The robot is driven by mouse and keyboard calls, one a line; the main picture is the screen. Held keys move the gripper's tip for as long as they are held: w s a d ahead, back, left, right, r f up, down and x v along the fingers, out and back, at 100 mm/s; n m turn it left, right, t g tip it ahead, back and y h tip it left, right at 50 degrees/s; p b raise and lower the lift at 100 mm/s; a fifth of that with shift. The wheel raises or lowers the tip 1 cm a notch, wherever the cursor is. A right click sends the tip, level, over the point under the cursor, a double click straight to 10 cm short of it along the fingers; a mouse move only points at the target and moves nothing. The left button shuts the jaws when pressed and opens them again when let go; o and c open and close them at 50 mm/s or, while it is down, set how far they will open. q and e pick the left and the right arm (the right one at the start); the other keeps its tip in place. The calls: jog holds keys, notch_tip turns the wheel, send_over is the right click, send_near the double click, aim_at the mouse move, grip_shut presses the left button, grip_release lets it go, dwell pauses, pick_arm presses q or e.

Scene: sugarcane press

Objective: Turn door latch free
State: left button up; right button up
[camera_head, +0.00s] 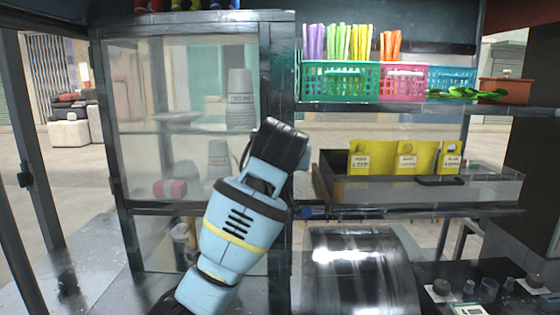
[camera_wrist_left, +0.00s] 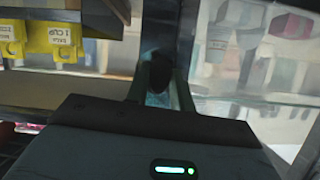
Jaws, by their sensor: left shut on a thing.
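The glass-fronted cabinet door (camera_head: 160,150) stands at the left in the head view, in a dark metal frame. My left gripper (camera_head: 298,150) is at the frame's right post, beyond the door's right edge. In the left wrist view the fingers (camera_wrist_left: 160,88) are close together on a dark rounded piece (camera_wrist_left: 157,72), which looks like the door latch. The gripper's dark body hides the latch in the head view, so its angle cannot be told. My right gripper is in neither view.
Cups stand on shelves behind the glass. To the right is a shelf with colored baskets (camera_head: 340,82), a tray with yellow labels (camera_head: 405,158) below it, and a shiny metal drum (camera_head: 360,270). A control panel (camera_head: 480,290) is at the lower right.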

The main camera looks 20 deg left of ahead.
pick_arm(q)
jog(key=o, duration=1)
jog(key=shift+v, duration=3.9)
